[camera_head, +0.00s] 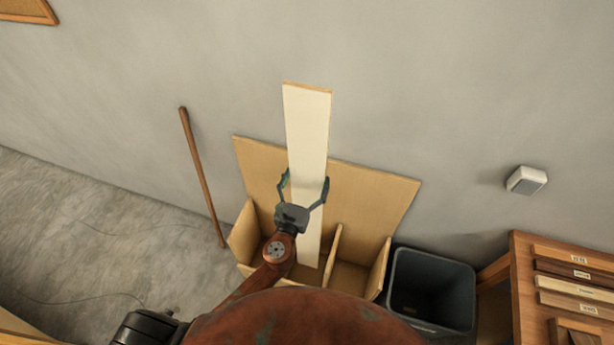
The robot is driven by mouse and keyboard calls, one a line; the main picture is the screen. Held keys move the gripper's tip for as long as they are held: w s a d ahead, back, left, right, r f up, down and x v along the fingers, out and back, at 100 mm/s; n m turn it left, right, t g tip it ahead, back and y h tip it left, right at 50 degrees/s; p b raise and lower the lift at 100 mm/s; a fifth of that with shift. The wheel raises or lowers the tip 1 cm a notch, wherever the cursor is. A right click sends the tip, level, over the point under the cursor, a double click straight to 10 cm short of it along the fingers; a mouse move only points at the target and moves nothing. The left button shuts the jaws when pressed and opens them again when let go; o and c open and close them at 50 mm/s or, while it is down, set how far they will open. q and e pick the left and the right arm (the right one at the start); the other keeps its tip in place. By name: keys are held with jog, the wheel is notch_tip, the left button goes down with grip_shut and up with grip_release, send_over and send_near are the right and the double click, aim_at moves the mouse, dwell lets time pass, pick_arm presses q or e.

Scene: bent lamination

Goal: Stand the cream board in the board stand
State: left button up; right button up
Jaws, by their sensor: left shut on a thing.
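The cream board (307,125) stands nearly upright, long and narrow, with its top against the view of the grey wall. My left gripper (304,180) is shut on it at about mid-length, a finger at each edge. The board stand (375,195) is a tan wooden box with a tall back panel and a divider (333,249). The board's lower end shows inside the stand's outline, left of the divider. I cannot tell whether it rests on the stand's floor. My left arm hides part of the stand's front. My right gripper is not in view.
A dark bin (432,285) stands just right of the stand. A wooden rack (560,285) with labelled boards is at the far right. A thin brown pole (202,178) leans on the wall at left. Left floor is mostly clear.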

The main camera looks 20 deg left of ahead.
pick_arm(q)
jog(key=b, duration=0.8)
send_over(307, 206)
notch_tip(307, 206, down, 10)
jog(key=shift+w+r, duration=0.1)
jog(key=shift+r, duration=0.05)
jog(key=shift+f+b, duration=2.15)
jog(key=shift+f, duration=0.15)
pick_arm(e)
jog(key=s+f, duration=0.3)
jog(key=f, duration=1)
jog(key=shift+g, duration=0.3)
pick_arm(q)
jog(key=shift+f+b, duration=1.25)
jog(key=shift+f, duration=0.2)
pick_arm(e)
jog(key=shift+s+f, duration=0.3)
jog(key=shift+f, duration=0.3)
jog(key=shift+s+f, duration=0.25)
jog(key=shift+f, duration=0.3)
pick_arm(q)
jog(key=shift+w+r, duration=0.1)
jog(key=shift+w, duration=0.05)
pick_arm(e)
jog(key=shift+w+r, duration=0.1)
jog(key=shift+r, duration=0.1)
